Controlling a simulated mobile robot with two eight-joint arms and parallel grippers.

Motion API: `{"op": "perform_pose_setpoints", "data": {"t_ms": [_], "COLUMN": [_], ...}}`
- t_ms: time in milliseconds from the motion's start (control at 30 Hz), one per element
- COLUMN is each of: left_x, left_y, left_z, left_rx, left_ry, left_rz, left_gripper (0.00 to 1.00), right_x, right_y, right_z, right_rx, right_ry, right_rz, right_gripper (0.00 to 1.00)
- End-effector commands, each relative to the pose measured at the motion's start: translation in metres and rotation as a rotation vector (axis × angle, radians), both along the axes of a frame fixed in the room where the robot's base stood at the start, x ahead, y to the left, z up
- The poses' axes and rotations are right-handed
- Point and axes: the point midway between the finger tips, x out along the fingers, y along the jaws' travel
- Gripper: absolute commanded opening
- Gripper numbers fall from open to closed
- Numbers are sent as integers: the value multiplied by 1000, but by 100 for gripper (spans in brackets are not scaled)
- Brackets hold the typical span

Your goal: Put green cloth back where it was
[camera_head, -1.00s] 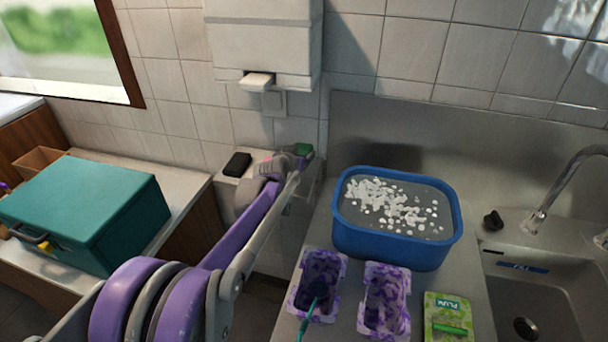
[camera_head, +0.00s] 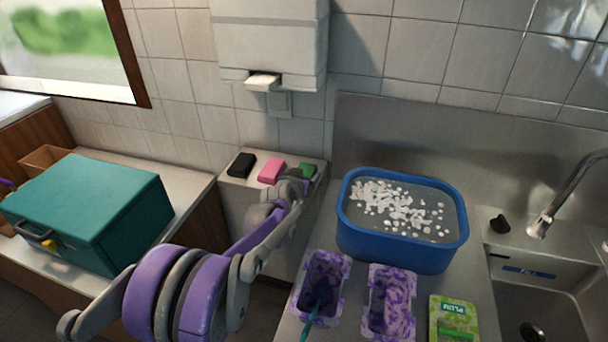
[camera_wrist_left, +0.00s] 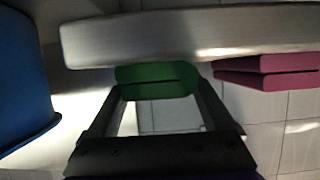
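The green cloth (camera_head: 307,171) is at the right end of a row on a small pale ledge, at the tip of my left gripper (camera_head: 297,178). In the left wrist view the green cloth (camera_wrist_left: 157,82) spans the gap between the two fingertips, which meet its two ends. It sits about level with the pink cloth (camera_wrist_left: 265,72). Whether it bears on the ledge is hard to tell. The pink cloth (camera_head: 271,170) and the black cloth (camera_head: 241,165) lie to its left in the head view. My right gripper is not in view.
A blue tub (camera_head: 400,254) of water with white bits stands right of the ledge (camera_head: 232,182). Two purple moulds (camera_head: 390,318) and a green packet (camera_head: 454,320) are in front of it. A teal box (camera_head: 80,195) is at left, a white dispenser (camera_head: 268,40) above.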

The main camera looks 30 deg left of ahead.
Motion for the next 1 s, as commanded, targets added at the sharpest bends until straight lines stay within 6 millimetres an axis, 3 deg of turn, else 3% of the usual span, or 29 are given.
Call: {"op": "perform_pose_setpoints", "data": {"t_ms": [67,433,1000], "left_x": [0,-6,-97], "left_y": [0,-1,-23], "left_z": [0,7,45], "left_rx": [0,0,0], "left_ry": [0,0,0], "left_rz": [0,0,1], "left_gripper": [100,100,100], "right_x": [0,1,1], "right_y": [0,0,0], "right_z": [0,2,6], "right_rx": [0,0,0], "right_ry": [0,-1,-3], "right_rz": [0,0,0], "right_gripper": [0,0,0]}}
